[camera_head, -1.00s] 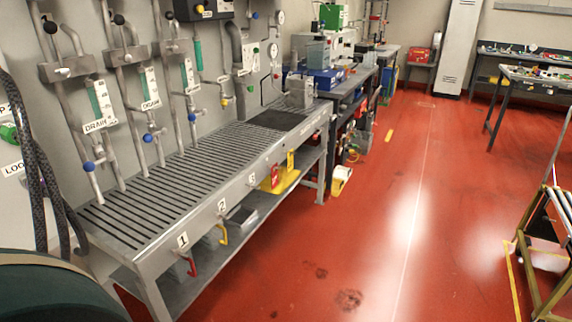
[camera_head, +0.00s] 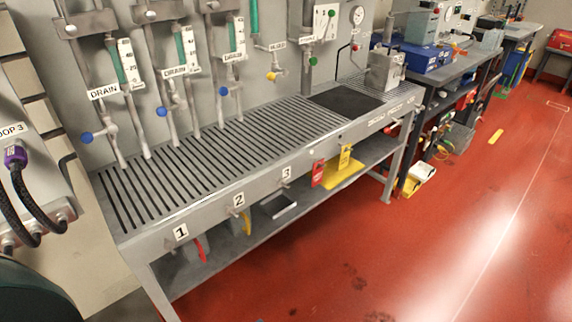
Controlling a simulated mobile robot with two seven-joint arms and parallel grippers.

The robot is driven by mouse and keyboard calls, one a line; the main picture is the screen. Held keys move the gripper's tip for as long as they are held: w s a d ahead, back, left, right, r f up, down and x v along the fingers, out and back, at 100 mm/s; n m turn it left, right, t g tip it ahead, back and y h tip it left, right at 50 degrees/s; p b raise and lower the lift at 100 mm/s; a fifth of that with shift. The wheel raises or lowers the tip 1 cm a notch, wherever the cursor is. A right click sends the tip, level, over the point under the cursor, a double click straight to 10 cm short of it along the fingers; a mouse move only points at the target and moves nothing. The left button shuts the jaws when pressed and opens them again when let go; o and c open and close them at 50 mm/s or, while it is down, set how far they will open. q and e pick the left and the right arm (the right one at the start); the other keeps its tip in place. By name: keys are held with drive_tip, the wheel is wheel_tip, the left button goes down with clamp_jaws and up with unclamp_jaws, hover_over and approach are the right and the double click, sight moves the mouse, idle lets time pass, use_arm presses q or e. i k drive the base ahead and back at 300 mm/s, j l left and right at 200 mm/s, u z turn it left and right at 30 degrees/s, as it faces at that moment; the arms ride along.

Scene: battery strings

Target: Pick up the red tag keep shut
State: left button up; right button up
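A red tag (camera_head: 318,173) hangs at the front edge of the grated bench (camera_head: 262,180), right of the number 3 label. Its lettering is too small to read. A yellow tag (camera_head: 345,157) hangs just to its right. Neither of my grippers is in view, and nothing is seen touching the tags.
Below labels 1 and 2 hang a red handle (camera_head: 201,249) and a yellow handle (camera_head: 246,222). A yellow tray (camera_head: 343,173) and a dark tray (camera_head: 279,207) sit on the lower shelf. Pipes with blue knobs (camera_head: 87,137) stand behind. The red floor (camera_head: 400,260) in front is clear.

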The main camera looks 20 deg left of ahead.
sight(317, 177)
drive_tip(key=i+l+u, duration=0.3)
drive_tip(key=u, duration=0.2)
drive_tip(key=i+l+u, duration=0.2)
drive_tip(key=l+u, duration=0.3)
drive_tip(key=i+l+u, duration=0.3)
drive_tip(key=i, duration=0.25)
drive_tip(key=j, duration=0.1)
